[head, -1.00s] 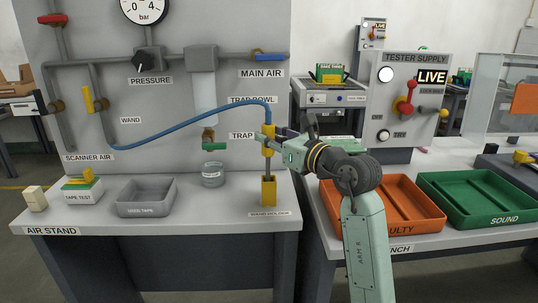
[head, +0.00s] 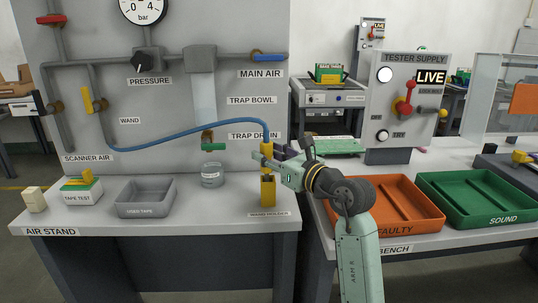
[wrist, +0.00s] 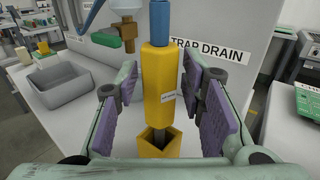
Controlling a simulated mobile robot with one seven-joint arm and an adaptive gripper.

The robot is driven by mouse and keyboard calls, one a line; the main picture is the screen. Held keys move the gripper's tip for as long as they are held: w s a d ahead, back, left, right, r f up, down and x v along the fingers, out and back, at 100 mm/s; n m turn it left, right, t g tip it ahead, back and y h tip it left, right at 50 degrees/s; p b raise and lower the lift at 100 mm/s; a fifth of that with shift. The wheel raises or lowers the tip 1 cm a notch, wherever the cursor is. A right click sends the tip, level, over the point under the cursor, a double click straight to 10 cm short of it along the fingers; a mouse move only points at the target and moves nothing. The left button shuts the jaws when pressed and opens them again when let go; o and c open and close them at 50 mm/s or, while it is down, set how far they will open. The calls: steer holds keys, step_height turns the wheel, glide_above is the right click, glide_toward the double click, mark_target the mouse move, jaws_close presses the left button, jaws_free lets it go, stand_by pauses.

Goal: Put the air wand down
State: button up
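The air wand (head: 266,157) is a yellow body with a blue hose at its top. It stands upright over the yellow wand holder (head: 268,190) on the air stand. In the wrist view the wand (wrist: 160,85) shows its thin grey stem reaching down into the square mouth of the holder (wrist: 158,150). How deep the stem sits is hidden. My gripper (head: 268,154) is around the wand's body. In the wrist view the purple pads of my gripper (wrist: 160,95) are spread on both sides of the wand, with gaps showing beside it.
The blue hose (head: 190,133) runs left to the wall piping. A glass jar (head: 212,175), a grey used-tape tray (head: 146,197) and a tape-test block (head: 81,190) stand left of the holder. Orange (head: 425,222) and green (head: 462,212) trays lie on the bench at right.

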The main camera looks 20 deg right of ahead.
steer(key=shift+o, duration=0.5)
steer(key=shift+r, duration=0.25)
steer(key=shift+s+d, duration=0.15)
steer(key=shift+s, duration=0.05)
steer(key=b+v, duration=0.2)
steer(key=v, duration=0.9)
steer(key=shift+s+b, duration=0.25)
steer(key=shift+b, duration=0.1)
